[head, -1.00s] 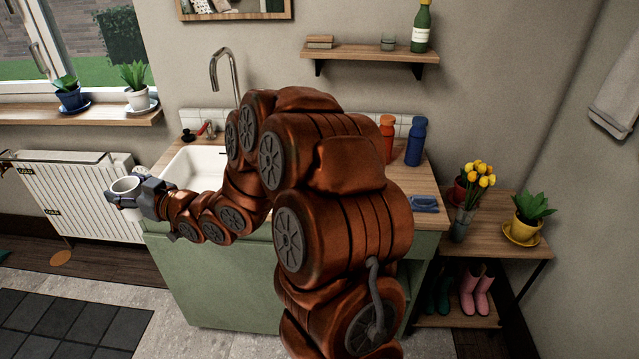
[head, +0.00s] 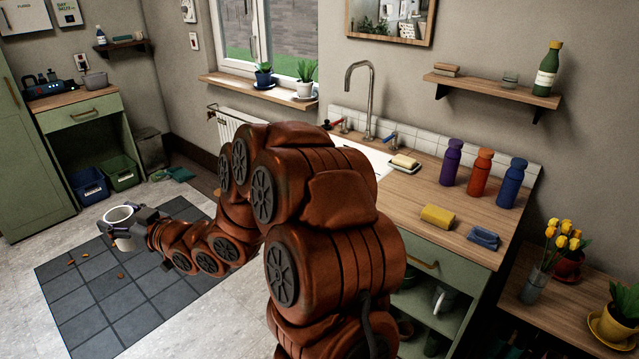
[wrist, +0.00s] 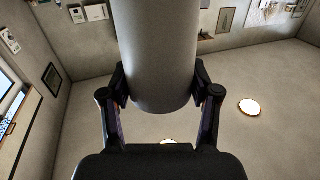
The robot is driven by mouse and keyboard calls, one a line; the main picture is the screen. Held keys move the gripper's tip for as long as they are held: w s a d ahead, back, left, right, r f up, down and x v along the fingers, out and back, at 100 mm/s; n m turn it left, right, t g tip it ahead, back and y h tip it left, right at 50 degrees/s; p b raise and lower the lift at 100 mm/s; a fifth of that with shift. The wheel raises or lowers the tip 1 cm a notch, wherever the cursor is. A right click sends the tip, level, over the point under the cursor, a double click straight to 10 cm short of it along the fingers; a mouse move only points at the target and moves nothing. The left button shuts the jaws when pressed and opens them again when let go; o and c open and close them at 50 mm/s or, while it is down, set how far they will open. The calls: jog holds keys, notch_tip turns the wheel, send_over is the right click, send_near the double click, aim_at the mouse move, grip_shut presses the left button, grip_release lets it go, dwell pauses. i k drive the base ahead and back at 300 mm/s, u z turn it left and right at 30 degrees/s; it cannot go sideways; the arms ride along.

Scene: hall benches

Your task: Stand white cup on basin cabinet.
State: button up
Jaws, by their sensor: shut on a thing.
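The white cup (head: 121,222) is held upright by my gripper (head: 124,228) at the left of the head view, in the air over the dark tiled mat. In the wrist view the cup (wrist: 157,50) fills the top middle, with my gripper's fingers (wrist: 158,95) shut on its two sides. The basin cabinet (head: 412,200) stands right of my arm, with a wooden top and green front. My arm hides part of its basin and front. The cup is well apart from the cabinet.
On the cabinet top are purple (head: 451,162), orange (head: 479,171) and blue (head: 512,183) bottles, a yellow sponge (head: 437,217), a blue cloth (head: 483,238) and a soap dish (head: 403,164). A tall tap (head: 358,95) rises behind the basin. Bare wood shows between bottles and sponge.

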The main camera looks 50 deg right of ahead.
aim_at(393, 190)
jog(key=i, duration=1.15)
jog(key=z, duration=0.25)
jog(key=i, duration=1.5)
jog(key=z, duration=1.25)
jog(key=i, duration=0.85)
jog(key=z, duration=1.35)
jog(key=i, duration=0.4)
jog(key=z, duration=0.25)
